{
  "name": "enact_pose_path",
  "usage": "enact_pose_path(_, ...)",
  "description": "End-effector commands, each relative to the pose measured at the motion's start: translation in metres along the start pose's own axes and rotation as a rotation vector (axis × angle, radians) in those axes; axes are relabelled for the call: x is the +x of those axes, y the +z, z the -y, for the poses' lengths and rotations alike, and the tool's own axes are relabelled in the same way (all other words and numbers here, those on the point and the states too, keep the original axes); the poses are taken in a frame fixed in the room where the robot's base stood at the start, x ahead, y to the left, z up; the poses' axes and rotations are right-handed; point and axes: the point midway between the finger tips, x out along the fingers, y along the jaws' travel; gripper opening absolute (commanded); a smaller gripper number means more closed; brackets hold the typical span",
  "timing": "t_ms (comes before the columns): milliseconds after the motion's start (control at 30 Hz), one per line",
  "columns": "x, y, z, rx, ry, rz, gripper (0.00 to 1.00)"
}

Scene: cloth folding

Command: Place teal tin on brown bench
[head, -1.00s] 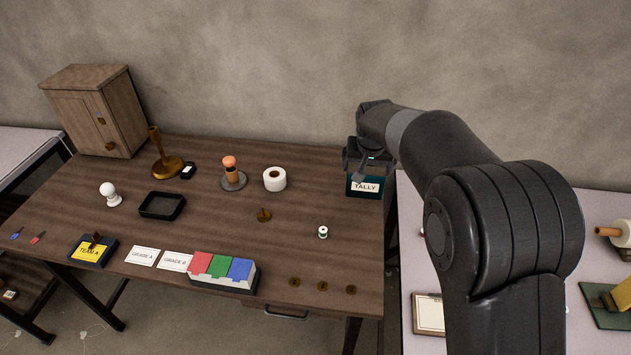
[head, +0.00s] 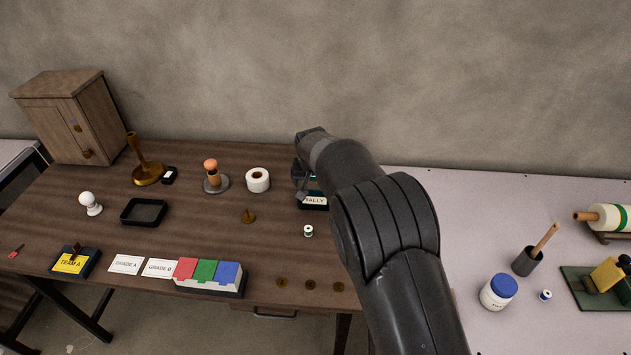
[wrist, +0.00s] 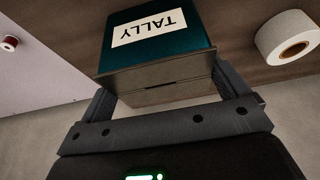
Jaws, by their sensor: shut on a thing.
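The teal tin (head: 316,207), with a white TALLY label, is partly hidden behind my arm in the head view. My gripper (head: 302,172) is shut on its upper part. In the wrist view the tin (wrist: 187,48) sits between the two fingers of my gripper (wrist: 165,92). The tin is over the right part of the brown bench (head: 200,225), right of the tape roll. I cannot tell whether its base touches the bench top.
A white tape roll (head: 258,180) stands left of the tin, and a small spool (head: 308,231) lies in front. A brass piece (head: 248,216) and several coins are nearby. A pale table (head: 465,190) adjoins on the right, with a blue-lidded jar (head: 498,292).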

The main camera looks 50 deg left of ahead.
Motion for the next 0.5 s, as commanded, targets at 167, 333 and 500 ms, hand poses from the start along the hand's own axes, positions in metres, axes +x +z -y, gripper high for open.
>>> enact_pose_path(167, -0.0004, -0.0005, 0.0000, 0.000, 0.000, -0.002, 0.61)
enact_pose_path(333, 0.0020, 0.0008, -0.0001, 0.000, 0.000, 0.000, 1.00)
enact_pose_path(500, 0.0019, 0.0007, -0.0001, 0.000, 0.000, 0.000, 1.00)
